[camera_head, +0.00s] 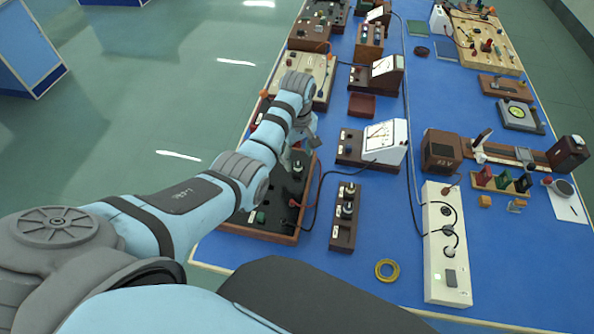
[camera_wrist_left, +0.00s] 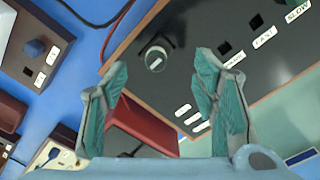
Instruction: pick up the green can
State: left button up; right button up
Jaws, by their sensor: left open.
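I cannot make out a green can in either view. My left gripper (camera_head: 292,158) is over the far part of a black control board (camera_head: 272,200) in a wooden frame, partly hidden by its own arm. In the left wrist view the two fingers with green pads (camera_wrist_left: 160,75) are apart, with nothing held between them. A knob (camera_wrist_left: 155,58) on the black board shows beyond the fingertips. A dark red block (camera_wrist_left: 145,122) shows behind the gap between the fingers. My right gripper is not in view.
The blue bench (camera_head: 330,275) carries several instruments. A meter (camera_head: 385,138) and a narrow dark switch box (camera_head: 344,218) stand right of the gripper. A white power strip (camera_head: 440,262) and a yellow tape ring (camera_head: 387,270) lie nearer. Cables cross the bench. Its front middle has bare room.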

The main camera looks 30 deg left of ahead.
aim_at(298, 165)
pick_arm(q)
jog(key=f+b, duration=0.1)
jog(key=f, duration=0.5)
jog(key=shift+w, duration=0.2)
jog(key=shift+s+r, duration=0.1)
jog(key=shift+s, duration=0.05)
jog(key=shift+c, duration=1)
jog(key=shift+d, duration=0.1)
jog(key=c, duration=1)
